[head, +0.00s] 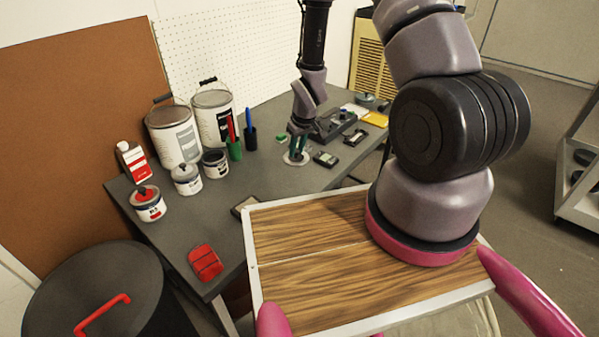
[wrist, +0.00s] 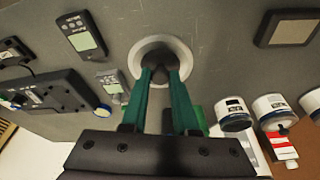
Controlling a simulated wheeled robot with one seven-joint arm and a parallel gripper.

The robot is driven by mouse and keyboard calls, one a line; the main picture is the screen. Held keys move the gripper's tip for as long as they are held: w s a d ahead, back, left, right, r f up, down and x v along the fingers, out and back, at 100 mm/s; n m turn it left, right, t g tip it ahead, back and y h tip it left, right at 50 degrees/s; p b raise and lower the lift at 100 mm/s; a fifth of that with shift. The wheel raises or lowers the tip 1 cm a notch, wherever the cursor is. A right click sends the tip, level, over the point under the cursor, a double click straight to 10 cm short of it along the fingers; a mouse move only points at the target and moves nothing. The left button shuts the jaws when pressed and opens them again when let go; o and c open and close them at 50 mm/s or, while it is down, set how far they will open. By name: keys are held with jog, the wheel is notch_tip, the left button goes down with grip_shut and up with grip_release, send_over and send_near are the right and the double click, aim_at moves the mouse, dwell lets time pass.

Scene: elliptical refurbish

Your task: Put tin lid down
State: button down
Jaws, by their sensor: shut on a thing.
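The tin lid (head: 288,159) is a pale round disc at the middle of the grey workbench in the head view. In the wrist view the tin lid (wrist: 181,47) shows as a whitish ring around a dark centre. My gripper (head: 297,152) points down over it, and its green fingers (wrist: 161,75) are shut on the lid's dark middle part. The lid is close to the bench top; I cannot tell whether it touches. The fingers hide part of its centre.
Paint tins (head: 173,134), small tins (head: 186,179) and green and blue holders (head: 249,136) stand left of the lid. A handheld meter (head: 326,159) and a larger device (head: 336,124) lie to its right. Bare bench (head: 282,182) lies in front.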

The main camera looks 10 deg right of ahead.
notch_tip(320, 180, down, 8)
jog(key=shift+r, duration=0.2)
jog(key=shift+f, duration=0.1)
jog(key=c, duration=0.7)
grip_release()
jog(key=v, duration=1.2)
jog(key=shift+w+r, duration=0.1)
jog(key=shift+r, duration=0.2)
notch_tip(320, 180, up, 13)
jog(key=w+d+m+t, duration=0.1)
jog(key=w+d+m, duration=0.1)
notch_tip(320, 180, up, 13)
jog(key=m+t, duration=0.1)
jog(key=m, duration=0.1)
send_over(298, 161)
jog(key=s+d, duration=0.3)
jog(key=d, duration=0.2)
jog(key=s+r+m, duration=0.1)
jog(key=s+r, duration=0.4)
jog(key=r, duration=0.1)
jog(key=s+r+m+t, duration=0.1)
jog(key=s+r, duration=0.4)
jog(key=s, duration=0.1)
jog(key=s+r+m+t+y, duration=0.1)
jog(key=s+r+m, duration=0.1)
jog(key=s+r, duration=0.4)
jog(key=shift+s+d+r, duration=0.15)
jog(key=shift+d+r, duration=0.2)
jog(key=shift+r, duration=0.05)
